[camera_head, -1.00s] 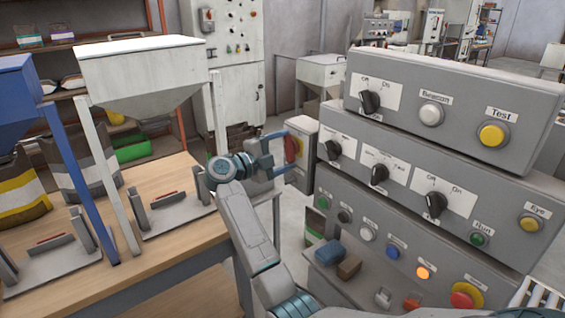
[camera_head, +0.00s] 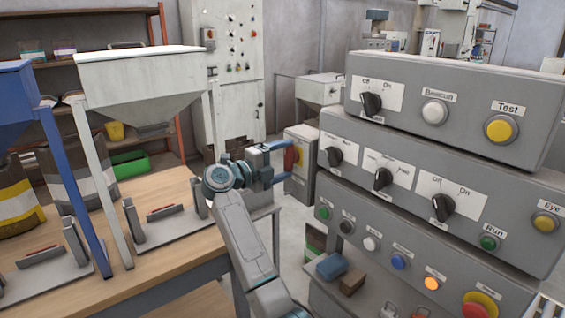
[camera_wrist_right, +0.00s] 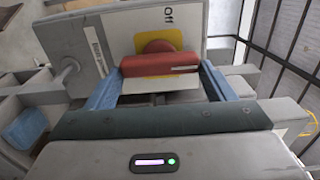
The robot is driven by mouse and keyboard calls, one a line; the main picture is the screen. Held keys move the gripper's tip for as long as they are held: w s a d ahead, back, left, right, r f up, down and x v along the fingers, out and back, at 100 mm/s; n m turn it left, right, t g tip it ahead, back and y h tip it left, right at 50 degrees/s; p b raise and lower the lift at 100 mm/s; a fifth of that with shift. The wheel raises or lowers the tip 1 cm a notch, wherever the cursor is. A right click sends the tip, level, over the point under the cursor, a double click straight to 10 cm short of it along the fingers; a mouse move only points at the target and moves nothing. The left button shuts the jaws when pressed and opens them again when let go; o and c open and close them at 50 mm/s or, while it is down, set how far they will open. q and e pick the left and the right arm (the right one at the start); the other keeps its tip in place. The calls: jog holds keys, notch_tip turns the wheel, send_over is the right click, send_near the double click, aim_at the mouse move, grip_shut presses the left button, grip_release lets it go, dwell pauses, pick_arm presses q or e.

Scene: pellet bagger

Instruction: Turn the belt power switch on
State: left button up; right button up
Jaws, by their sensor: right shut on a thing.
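The belt power switch is a red handle (camera_head: 291,157) on a yellow plate, on the side of a grey box (camera_head: 301,187) beyond the table. In the right wrist view the red handle (camera_wrist_right: 160,65) lies crosswise over the yellow plate (camera_wrist_right: 145,47), with the word "Off" above it. My right gripper (camera_head: 287,161) is at the switch, its blue fingers on either end of the handle; in the wrist view the fingers (camera_wrist_right: 161,72) are shut on it. The lower part of the box front is hidden by the gripper in the wrist view. My left gripper is not in view.
A large grey control panel (camera_head: 400,150) with knobs and buttons stands close at the right. At the left a wooden table (camera_head: 185,240) carries the white hopper (camera_head: 140,90) and a blue frame. A blue block (camera_head: 331,266) lies below the panel.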

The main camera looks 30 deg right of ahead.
jog(key=shift+f, duration=0.1)
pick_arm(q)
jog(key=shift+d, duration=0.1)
pick_arm(e)
jog(key=o, duration=1)
jog(key=shift+a, duration=0.25)
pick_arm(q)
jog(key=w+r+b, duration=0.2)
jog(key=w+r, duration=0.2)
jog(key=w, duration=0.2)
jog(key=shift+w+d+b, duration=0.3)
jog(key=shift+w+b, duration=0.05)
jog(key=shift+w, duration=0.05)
pick_arm(e)
jog(key=a, duration=0.7)
jog(key=s+a, duration=0.1)
jog(key=a, duration=0.2)
jog(key=shift+a, duration=0.15)
